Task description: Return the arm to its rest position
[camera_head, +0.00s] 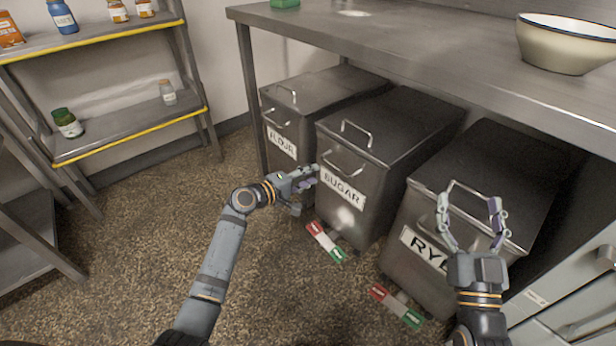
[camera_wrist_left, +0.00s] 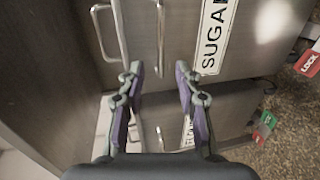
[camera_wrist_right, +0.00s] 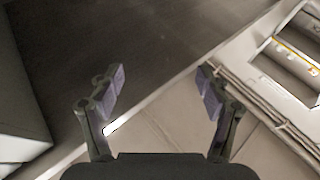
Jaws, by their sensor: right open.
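My left gripper (camera_head: 305,186) reaches in from the left, in front of the steel SUGAR bin (camera_head: 386,135). In the left wrist view its fingers (camera_wrist_left: 159,70) stand apart with nothing between them, facing the bin's front and handles. I cannot tell whether a fingertip touches the bin. My right gripper (camera_head: 468,205) is raised, fingers spread and empty, and in the head view overlaps the front of the RYE bin (camera_head: 490,175). The right wrist view shows the same open fingers (camera_wrist_right: 160,78), with no object between them.
A FLOUR bin (camera_head: 318,95) stands left of SUGAR, under the steel counter (camera_head: 420,45). A cream bowl (camera_head: 566,45) sits on the counter. Red-green LOCK markers (camera_head: 325,241) show low by the bins. Shelves (camera_head: 120,125) with jars stand left. Speckled floor there is open.

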